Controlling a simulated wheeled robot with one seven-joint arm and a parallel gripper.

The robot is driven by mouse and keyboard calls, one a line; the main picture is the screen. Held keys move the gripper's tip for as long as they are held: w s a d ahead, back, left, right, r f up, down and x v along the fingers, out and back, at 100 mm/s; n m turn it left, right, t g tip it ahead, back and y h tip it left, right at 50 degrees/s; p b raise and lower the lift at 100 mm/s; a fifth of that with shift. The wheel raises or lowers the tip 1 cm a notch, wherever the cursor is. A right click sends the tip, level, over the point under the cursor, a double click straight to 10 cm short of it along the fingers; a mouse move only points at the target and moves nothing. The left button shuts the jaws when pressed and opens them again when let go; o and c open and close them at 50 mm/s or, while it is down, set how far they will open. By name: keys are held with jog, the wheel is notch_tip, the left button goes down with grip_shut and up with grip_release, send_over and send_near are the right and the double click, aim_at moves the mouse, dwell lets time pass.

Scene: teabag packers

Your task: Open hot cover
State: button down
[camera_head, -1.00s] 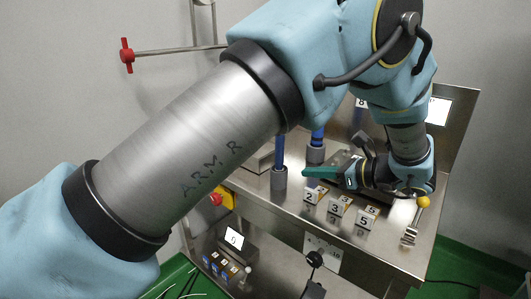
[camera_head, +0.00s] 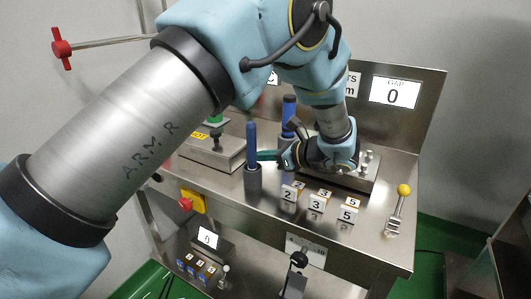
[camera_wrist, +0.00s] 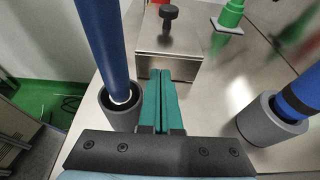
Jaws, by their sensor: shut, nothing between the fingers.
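The likely hot cover is a silver metal box lid (camera_head: 228,153) with a black knob (camera_head: 216,139) on top, at the left of the steel bench. A yellow label by it is partly hidden by my arm. In the wrist view the metal box (camera_wrist: 160,68) and its black knob (camera_wrist: 168,16) stand straight beyond my fingers. The lid lies in place on the box. My gripper (camera_wrist: 165,76) has teal fingers, shut together and empty, pointing at the box's near face. In the head view my gripper (camera_head: 268,156) reaches left between two blue posts, apart from the knob.
A blue post (camera_head: 251,145) in a grey sleeve (camera_head: 253,182) stands close to the fingers; another blue post (camera_head: 289,110) stands behind. Numbered blocks (camera_head: 316,203) and a yellow-knobbed lever (camera_head: 404,190) are at the front right. A green cone (camera_wrist: 230,15) stands beyond the box.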

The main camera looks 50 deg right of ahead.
jog(key=shift+p+x, duration=0.35)
jog(key=shift+x, duration=1.95)
jog(key=shift+r, duration=0.1)
jog(key=shift+r+m+p, duration=0.2)
jog(key=shift+m+p, duration=0.1)
jog(key=shift+p, duration=0.2)
